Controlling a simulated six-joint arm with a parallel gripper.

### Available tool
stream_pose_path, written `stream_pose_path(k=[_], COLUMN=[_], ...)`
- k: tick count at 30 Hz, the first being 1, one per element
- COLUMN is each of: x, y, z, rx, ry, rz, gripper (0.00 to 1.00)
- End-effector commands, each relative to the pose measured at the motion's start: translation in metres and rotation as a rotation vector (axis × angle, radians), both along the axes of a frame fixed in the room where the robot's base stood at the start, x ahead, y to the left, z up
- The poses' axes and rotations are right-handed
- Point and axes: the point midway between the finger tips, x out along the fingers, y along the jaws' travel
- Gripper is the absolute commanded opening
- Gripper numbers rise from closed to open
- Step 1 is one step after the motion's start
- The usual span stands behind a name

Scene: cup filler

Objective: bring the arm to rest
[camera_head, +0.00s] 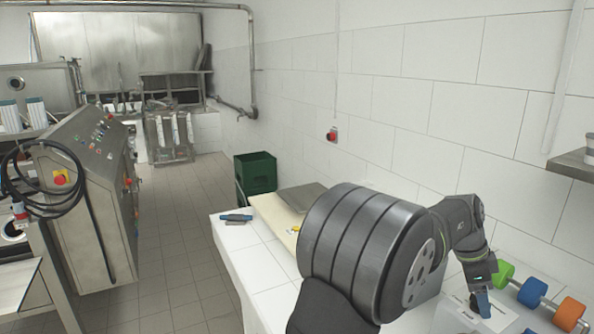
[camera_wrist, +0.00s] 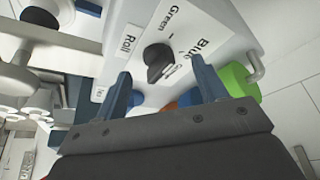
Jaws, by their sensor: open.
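My gripper (camera_head: 482,303) is at the lower right in the head view, beside a white box and coloured rollers. In the wrist view my gripper (camera_wrist: 162,68) shows two dark blue fingers set wide apart with nothing held between them. Beyond the fingers is a white control panel (camera_wrist: 225,30) with a black rotary knob (camera_wrist: 159,62) and the labels "Green", "Blue" and "Roll". The knob appears between the fingertips in the picture; whether they touch it I cannot tell. My arm reaches across the lower right of the head view and hides part of the counter.
Green (camera_head: 502,272), blue (camera_head: 532,291) and orange (camera_head: 568,313) rollers stand at the right. The white counter (camera_head: 245,262) holds a blue-black tool (camera_head: 235,218) and a cream board (camera_head: 272,222). A green crate (camera_head: 256,173) stands behind. A steel control cabinet (camera_head: 85,200) is left; the floor between is clear.

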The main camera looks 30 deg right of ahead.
Motion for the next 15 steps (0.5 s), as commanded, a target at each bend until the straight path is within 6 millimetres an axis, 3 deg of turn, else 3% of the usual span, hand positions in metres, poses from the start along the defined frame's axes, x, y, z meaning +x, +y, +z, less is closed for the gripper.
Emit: stream_pose_path(k=[8, 15], x=[0.001, 0.013], y=[-0.002, 0.005], z=[0.0, 0.032], rx=[0.0, -0.003], ry=[0.0, -0.001], rz=[-0.236, -0.247], gripper=[0.65, 0.65])
